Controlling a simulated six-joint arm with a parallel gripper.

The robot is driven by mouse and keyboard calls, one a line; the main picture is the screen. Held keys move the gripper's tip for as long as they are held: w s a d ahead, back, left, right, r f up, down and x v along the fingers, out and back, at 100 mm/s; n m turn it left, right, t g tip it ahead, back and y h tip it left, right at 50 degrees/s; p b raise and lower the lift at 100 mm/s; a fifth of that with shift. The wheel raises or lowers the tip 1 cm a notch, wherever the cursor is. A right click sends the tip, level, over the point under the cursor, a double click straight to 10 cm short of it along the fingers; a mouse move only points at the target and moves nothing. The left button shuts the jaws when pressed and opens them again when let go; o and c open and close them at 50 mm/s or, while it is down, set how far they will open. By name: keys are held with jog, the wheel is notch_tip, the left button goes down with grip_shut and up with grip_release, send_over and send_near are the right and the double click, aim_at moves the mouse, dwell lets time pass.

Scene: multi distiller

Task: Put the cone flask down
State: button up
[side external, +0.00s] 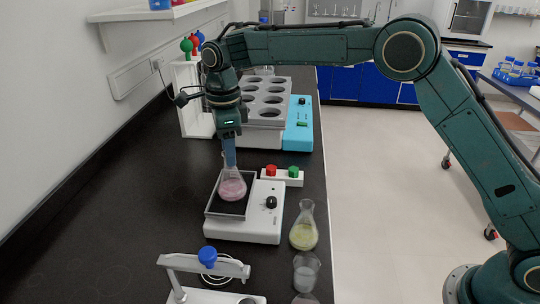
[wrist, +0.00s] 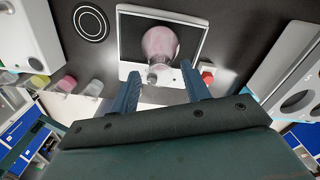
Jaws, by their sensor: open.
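The cone flask (side external: 232,186) holds pink liquid and stands upright on the dark top plate of a white hotplate device (side external: 238,232). In the wrist view the flask (wrist: 159,45) shows with its neck towards my gripper, and the dark plate (wrist: 131,38) lies behind it. My gripper (side external: 229,158) is directly above the flask, pointing down at its neck. In the wrist view the two blue fingers of my gripper (wrist: 158,82) are spread apart, with a gap on either side of the neck. In the side view the fingers partly cover the flask's neck.
A flask of yellow-green liquid (side external: 304,228) and a beaker (side external: 306,272) stand right of the device, near the bench edge. A red and green button box (side external: 282,177) is just behind. A grey rack device (side external: 264,112) stands farther back. The bench at left is clear.

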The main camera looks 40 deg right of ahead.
notch_tip(320, 180, up, 10)
dwell(0.6)
dwell(0.4)
jog(key=s+d+r+n+t, duration=0.1)
jog(key=s+d+r+n, duration=0.3)
jog(key=s+d+n, duration=0.3)
jog(key=s+d+r+n+t, duration=0.2)
jog(key=s+d+r+n, duration=0.3)
jog(key=s, duration=0.5)
jog(key=s+d+f+n+t, duration=0.1)
jog(key=s+d+f+n, duration=0.3)
jog(key=s, duration=0.5)
jog(key=s+d+f+n+t, duration=0.1)
jog(key=s+d+f+n, duration=0.2)
jog(key=s+f+n, duration=0.3)
jog(key=s, duration=0.4)
jog(key=shift+s+d+f+t, duration=0.2)
jog(key=shift+s+d+t, duration=0.1)
jog(key=shift+d, duration=0.1)
